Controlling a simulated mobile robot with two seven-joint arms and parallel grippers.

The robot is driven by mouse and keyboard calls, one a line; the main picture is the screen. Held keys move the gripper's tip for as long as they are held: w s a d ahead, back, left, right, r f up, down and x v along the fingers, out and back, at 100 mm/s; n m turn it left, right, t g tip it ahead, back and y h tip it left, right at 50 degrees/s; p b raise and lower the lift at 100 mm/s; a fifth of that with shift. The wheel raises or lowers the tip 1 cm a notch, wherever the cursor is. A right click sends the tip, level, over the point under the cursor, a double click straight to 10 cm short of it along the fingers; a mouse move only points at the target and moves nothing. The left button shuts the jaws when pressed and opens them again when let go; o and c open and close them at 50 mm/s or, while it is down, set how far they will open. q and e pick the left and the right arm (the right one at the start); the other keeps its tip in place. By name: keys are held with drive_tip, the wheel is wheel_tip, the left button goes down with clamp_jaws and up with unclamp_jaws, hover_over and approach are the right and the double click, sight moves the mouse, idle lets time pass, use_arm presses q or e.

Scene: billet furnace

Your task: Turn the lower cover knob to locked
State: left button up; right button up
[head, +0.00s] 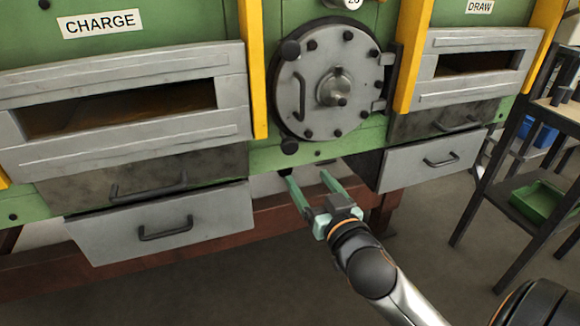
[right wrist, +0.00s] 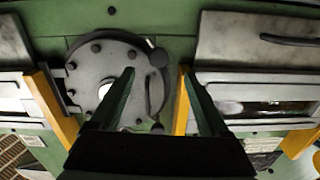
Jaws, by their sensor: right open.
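The lower cover knob (head: 289,147) is a black round knob at the lower left edge of the grey round cover (head: 314,105). In the right wrist view, which is turned over, the lower knob (right wrist: 158,57) shows near the top, just beyond the fingertips, and the cover (right wrist: 85,78) lies left. A similar upper knob (head: 290,49) sits at the cover's upper left. My right gripper (head: 308,176) is open and empty, below the cover and slightly right of the lower knob, apart from it. My left gripper is out of view.
Yellow posts (head: 252,70) flank the cover. Grey drawers with black handles, the left one (head: 160,222) and the right one (head: 432,160), stick out on both sides. A dark red beam (head: 280,222) runs below. A shelf rack with a green bin (head: 543,200) stands right.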

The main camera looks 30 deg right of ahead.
sight(291, 150)
drive_tip(key=x, duration=1.1)
drive_tip(key=shift+w+d+r, duration=0.1)
drive_tip(key=shift+d+r, duration=0.05)
drive_tip(key=shift+r, duration=0.2)
drive_tip(key=shift+w+d, duration=0.1)
drive_tip(key=shift+w, duration=0.4)
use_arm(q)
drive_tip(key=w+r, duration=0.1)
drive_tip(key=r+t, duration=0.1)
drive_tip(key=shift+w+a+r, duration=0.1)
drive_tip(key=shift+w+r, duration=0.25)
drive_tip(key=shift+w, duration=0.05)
use_arm(e)
drive_tip(key=shift+w, duration=0.1)
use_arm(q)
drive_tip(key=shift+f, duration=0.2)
use_arm(e)
clamp_jaws()
